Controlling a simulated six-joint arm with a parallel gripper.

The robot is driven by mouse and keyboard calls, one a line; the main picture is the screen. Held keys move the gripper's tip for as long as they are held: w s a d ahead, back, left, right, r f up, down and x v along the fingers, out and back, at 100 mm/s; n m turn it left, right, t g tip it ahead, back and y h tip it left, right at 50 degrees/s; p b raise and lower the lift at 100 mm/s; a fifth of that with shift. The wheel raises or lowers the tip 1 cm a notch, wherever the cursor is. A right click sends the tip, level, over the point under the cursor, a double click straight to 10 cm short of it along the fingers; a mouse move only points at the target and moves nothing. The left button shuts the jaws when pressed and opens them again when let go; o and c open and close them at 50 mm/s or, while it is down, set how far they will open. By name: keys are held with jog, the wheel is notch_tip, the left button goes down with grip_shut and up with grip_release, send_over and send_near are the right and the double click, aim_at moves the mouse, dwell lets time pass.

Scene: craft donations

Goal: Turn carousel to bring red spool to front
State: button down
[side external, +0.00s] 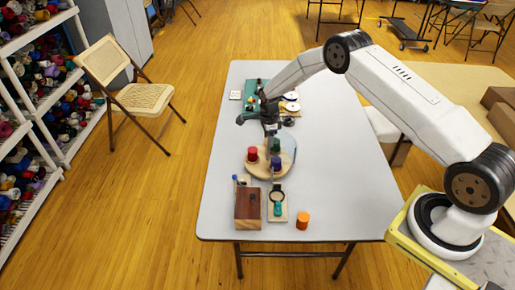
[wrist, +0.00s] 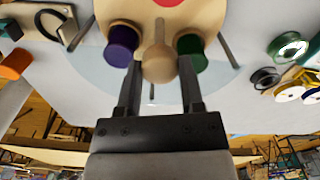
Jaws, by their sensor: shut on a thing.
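The carousel (side external: 258,173) is a round wooden disc on the table, with a pale blue area (wrist: 90,72) beside it in the wrist view. A red spool (side external: 253,154) stands on its left side, with a purple spool (side external: 277,163) near its front right and a green spool (side external: 275,145) behind. In the wrist view, the purple spool (wrist: 123,42) and green spool (wrist: 190,46) flank a wooden knob (wrist: 158,62); the red spool (wrist: 168,2) is cut off at the top. My gripper (side external: 272,137) is over the carousel, its fingers (wrist: 161,72) shut on the knob.
In front of the carousel are a brown wooden box (side external: 248,210), a board (side external: 278,213) with a black ring, and an orange spool (side external: 302,220). Behind, a green tray (side external: 252,104) and several white-faced reels (side external: 291,96) sit on the table (side external: 335,160). The table's right side is clear.

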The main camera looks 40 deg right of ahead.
jog(key=shift+c, duration=1.1)
grip_release()
jog(key=shift+r, duration=3.9)
